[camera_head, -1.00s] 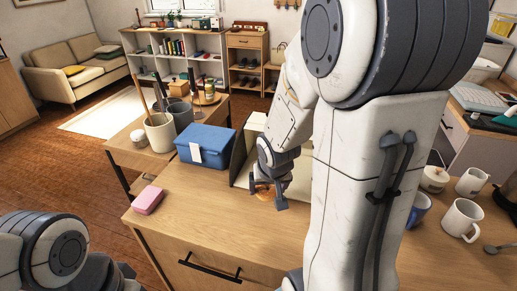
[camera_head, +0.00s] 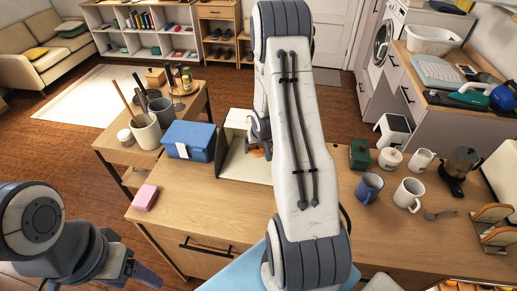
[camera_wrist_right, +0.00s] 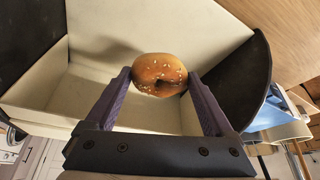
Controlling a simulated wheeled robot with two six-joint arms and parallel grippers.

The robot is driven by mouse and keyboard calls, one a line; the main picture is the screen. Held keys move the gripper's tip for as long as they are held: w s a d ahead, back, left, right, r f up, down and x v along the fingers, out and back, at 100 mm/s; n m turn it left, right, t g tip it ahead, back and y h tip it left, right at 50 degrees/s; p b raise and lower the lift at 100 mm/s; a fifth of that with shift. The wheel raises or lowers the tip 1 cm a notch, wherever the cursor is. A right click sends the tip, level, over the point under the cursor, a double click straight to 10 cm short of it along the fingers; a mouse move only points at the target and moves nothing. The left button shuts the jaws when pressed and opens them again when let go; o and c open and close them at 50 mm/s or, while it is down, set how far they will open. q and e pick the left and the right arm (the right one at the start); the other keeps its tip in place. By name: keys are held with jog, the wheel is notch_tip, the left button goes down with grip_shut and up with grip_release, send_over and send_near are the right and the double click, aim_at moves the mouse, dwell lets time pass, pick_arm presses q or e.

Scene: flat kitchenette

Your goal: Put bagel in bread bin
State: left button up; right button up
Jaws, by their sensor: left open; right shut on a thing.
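The bread bin (camera_head: 238,168) stands open on the wooden counter, with a cream inside and dark side panels. It also fills much of the right wrist view (camera_wrist_right: 195,28). My right gripper (camera_wrist_right: 160,85) is shut on the golden-brown, seeded bagel (camera_wrist_right: 160,68), one finger at each side. In the wrist view the bagel appears in front of the bin's cream inner walls; whether it touches the floor I cannot tell. In the head view the bagel (camera_head: 256,153) shows in the bin's opening, partly hidden by my right arm. My left gripper (camera_head: 140,268) is open and empty at the lower left, away from the counter items.
A blue box (camera_head: 188,140) stands left of the bin, and a pink block (camera_head: 145,197) lies near the counter's left edge. Mugs (camera_head: 408,194), jars and a moka pot (camera_head: 460,165) stand to the right. The counter in front of the bin is clear.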

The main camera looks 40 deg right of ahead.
aim_at(259, 148)
jog(key=shift+w+d+r+p, duration=0.35)
jog(key=shift+w+d+p, duration=0.2)
jog(key=shift+d, duration=0.15)
jog(key=f, duration=0.3)
jog(key=shift+s+a+f, duration=0.1)
jog(key=shift+a+f, duration=0.1)
jog(key=shift+f, duration=0.6)
jog(key=f+p, duration=0.2)
jog(key=f, duration=0.1)
jog(key=shift+d, duration=0.2)
pick_arm(q)
notch_tip(259, 148, up, 4)
jog(key=shift+r, duration=0.2)
jog(key=shift+f, duration=0.15)
pick_arm(e)
jog(key=shift+f, duration=0.2)
